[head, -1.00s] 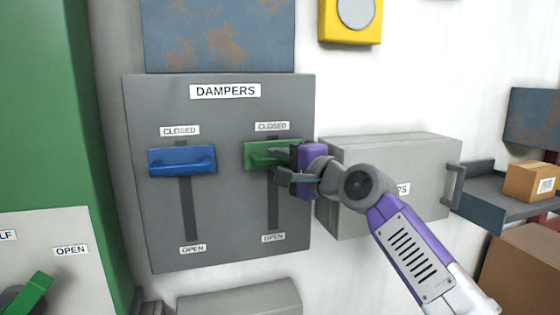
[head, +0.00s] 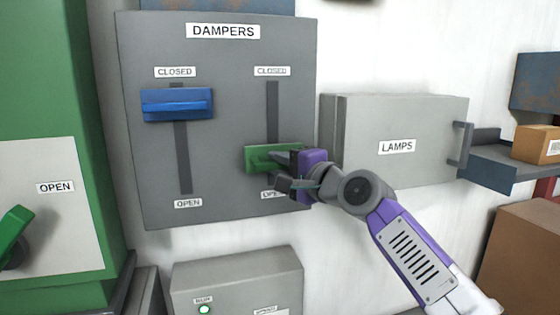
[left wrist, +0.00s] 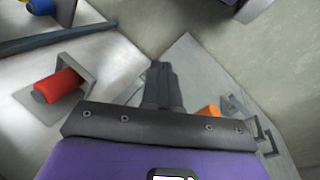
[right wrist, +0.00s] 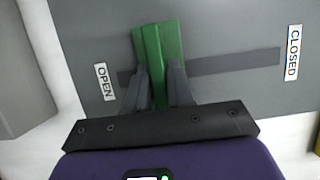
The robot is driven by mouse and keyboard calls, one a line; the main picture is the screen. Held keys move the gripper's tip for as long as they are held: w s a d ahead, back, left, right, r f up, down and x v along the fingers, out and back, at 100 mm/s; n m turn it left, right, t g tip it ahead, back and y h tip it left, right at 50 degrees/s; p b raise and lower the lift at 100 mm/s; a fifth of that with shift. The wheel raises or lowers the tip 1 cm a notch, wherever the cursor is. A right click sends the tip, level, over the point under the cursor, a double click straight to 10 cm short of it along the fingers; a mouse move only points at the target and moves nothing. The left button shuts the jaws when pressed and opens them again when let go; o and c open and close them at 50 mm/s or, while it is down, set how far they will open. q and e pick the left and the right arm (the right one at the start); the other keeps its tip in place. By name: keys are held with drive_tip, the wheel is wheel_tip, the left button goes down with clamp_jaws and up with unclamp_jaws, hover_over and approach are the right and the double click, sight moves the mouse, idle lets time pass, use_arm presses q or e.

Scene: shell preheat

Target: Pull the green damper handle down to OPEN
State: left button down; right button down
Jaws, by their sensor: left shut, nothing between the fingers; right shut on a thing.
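The green damper handle (head: 262,159) is low in the right slot of the grey DAMPERS panel (head: 225,150), just above the OPEN label. My right gripper (head: 286,168) is shut on the handle from its right side. In the right wrist view the green handle (right wrist: 159,55) lies between the fingers (right wrist: 159,88), near the OPEN label (right wrist: 104,82) and away from CLOSED (right wrist: 292,52). My left gripper (left wrist: 163,82) shows only in the left wrist view; its fingers are together and empty.
A blue handle (head: 177,105) is near CLOSED in the left slot. A grey LAMPS box (head: 400,140) is right of the panel, with a shelf and carton (head: 535,144) beyond. A grey box (head: 236,280) is below. A red cylinder (left wrist: 58,86) shows in the left wrist view.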

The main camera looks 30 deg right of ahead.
wheel_tip(320, 180, down, 3)
drive_tip(key=shift+w+f+b, duration=0.1)
drive_tip(key=shift+f+b, duration=0.1)
drive_tip(key=shift+b, duration=0.75)
drive_tip(key=shift+f, duration=0.1)
drive_tip(key=c, duration=1.4)
unclamp_jaws()
drive_tip(key=shift+o, duration=1.6)
drive_tip(key=shift+s, duration=0.25)
drive_tip(key=s+d, duration=0.1)
drive_tip(key=s, duration=0.6)
drive_tip(key=shift+b, duration=0.4)
drive_tip(key=shift+s+d, duration=0.1)
